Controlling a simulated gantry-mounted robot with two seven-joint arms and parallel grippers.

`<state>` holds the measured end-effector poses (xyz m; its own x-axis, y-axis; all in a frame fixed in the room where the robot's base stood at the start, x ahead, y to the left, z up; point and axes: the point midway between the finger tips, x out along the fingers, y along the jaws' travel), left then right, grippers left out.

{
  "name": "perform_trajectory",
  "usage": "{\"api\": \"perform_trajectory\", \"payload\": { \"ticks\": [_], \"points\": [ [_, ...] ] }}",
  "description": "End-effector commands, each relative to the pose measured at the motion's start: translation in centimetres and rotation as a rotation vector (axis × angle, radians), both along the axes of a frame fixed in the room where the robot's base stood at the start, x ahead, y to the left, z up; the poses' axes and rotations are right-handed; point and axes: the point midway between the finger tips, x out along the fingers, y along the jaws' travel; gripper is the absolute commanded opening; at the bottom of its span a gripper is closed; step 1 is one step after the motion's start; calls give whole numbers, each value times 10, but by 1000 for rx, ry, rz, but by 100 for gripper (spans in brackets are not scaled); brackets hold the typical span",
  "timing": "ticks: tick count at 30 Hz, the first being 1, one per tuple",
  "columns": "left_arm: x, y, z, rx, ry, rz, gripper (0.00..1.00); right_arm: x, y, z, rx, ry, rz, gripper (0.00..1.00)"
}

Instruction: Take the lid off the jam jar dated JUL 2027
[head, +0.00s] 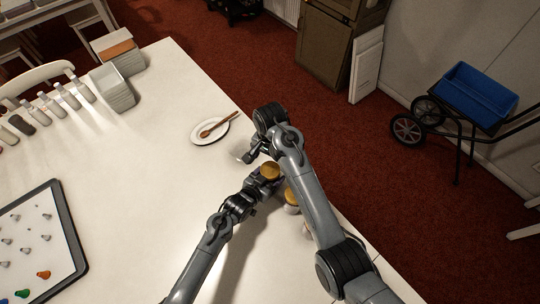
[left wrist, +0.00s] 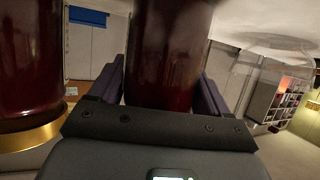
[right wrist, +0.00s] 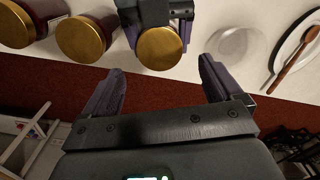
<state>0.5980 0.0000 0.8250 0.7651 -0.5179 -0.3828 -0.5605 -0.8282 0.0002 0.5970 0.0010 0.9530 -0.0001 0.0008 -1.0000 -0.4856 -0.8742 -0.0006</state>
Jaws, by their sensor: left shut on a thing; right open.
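My left gripper (head: 256,183) is shut on a jam jar with a gold lid (head: 270,171). In the left wrist view its fingers hold the jar's dark red body (left wrist: 168,55). In the right wrist view this jar's gold lid (right wrist: 160,48) faces the camera. My right gripper (right wrist: 161,68) is open and empty, its fingers pointing toward that lid, apart from it. A second jar's gold lid (right wrist: 80,39) shows to the left, with a third lid (right wrist: 14,24) beyond it. No date label is readable in any view.
A white plate with a wooden spoon (head: 214,127) lies beside the right gripper. A clear round glass item (right wrist: 235,45) is near it. A tray with small coloured pieces (head: 40,240) lies left. The table's right edge is close to the jars; its middle is clear.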

Motion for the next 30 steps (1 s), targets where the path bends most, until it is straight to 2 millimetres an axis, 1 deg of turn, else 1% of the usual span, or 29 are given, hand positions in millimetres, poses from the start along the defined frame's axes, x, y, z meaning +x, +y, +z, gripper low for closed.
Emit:
{"api": "perform_trajectory", "payload": {
  "ticks": [1,6,12,18,26,27,29,30],
  "points": [
    [0,0,-1,2,2,0,0,-1,-1,-8,-2,3,1,93],
    [0,0,-1,2,2,0,0,-1,0,-31,-2,3,3,93],
    [0,0,-1,2,2,0,0,0,0,-52,-1,2,4,93],
    [0,0,-1,2,2,0,0,0,0,-62,-1,0,4,93],
    [0,0,-1,2,2,0,0,0,0,-63,-1,0,5,93],
    [0,0,-1,2,2,0,0,0,0,-63,-1,0,5,90],
    [0,0,-1,2,2,0,0,0,0,-63,0,0,5,80],
    [0,0,-1,2,2,0,0,0,0,-63,0,0,5,74]
  ]
}}
